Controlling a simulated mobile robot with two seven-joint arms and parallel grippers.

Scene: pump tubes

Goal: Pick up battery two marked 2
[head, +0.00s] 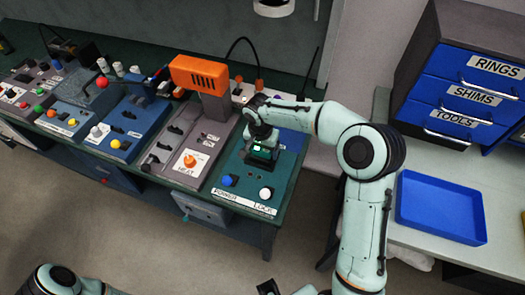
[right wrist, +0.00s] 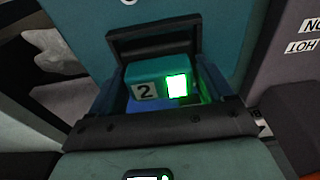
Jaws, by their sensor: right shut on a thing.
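Battery two is a teal block with a white label marked 2 and a lit green square, seen in the right wrist view (right wrist: 145,73). My right gripper (right wrist: 168,84) is shut on it, with a dark finger at each side. In the head view, my right gripper (head: 262,150) is over the teal panel of the bench's right-hand station (head: 240,190), with the battery mostly hidden below the wrist. I cannot tell whether the battery still touches the panel. My left arm shows only at the bottom left of the head view; its gripper is out of view.
The station has a blue knob (head: 229,180) and a white knob (head: 265,193) in front. A grey HEAT panel (head: 180,150) with an orange lamp head (head: 200,74) stands to the left. At right are an empty blue tray (head: 440,207) and labelled blue drawers (head: 465,98).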

